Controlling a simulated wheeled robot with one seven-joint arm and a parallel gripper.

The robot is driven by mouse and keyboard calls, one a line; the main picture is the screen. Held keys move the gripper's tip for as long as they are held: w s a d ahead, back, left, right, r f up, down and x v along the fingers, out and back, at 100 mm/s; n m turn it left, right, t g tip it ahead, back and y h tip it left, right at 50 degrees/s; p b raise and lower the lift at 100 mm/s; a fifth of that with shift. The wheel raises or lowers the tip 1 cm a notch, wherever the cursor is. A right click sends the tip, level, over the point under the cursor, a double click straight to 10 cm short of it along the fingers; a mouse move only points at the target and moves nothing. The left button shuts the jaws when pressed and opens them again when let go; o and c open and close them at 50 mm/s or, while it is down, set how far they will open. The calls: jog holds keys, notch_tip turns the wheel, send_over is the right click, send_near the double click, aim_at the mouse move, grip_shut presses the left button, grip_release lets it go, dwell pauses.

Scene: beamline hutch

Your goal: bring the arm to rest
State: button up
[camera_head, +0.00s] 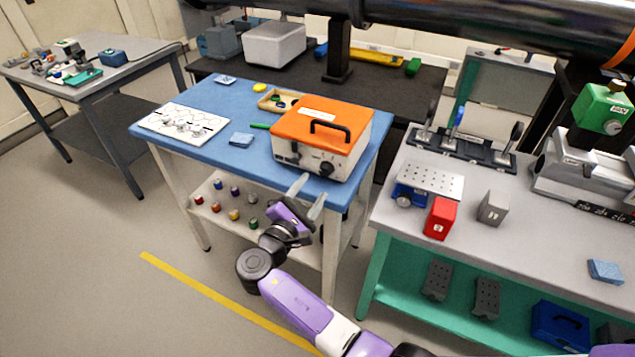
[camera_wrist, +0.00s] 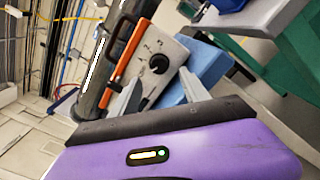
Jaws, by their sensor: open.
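My arm is purple, white and dark grey and reaches up from the bottom of the head view. My gripper (camera_head: 309,190) is open, with nothing between its two grey fingers. It is in front of the right front corner of the blue-topped table (camera_head: 205,100). In the wrist view my gripper (camera_wrist: 160,92) also shows open, with an orange-lidded box (camera_wrist: 165,62) beyond the fingers. In the head view this box (camera_head: 322,126) has a black handle and a dial and stands on the blue table, its lid shut. The gripper appears apart from the box.
A grey-topped bench (camera_head: 550,240) with a green frame stands close on the right, holding a red block (camera_head: 440,218), a grey block (camera_head: 493,207) and an optics rail (camera_head: 462,148). A dark pipe (camera_head: 480,22) crosses above. The floor at left (camera_head: 110,270) is clear around a yellow line.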

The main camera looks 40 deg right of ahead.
jog(key=shift+v, duration=0.75)
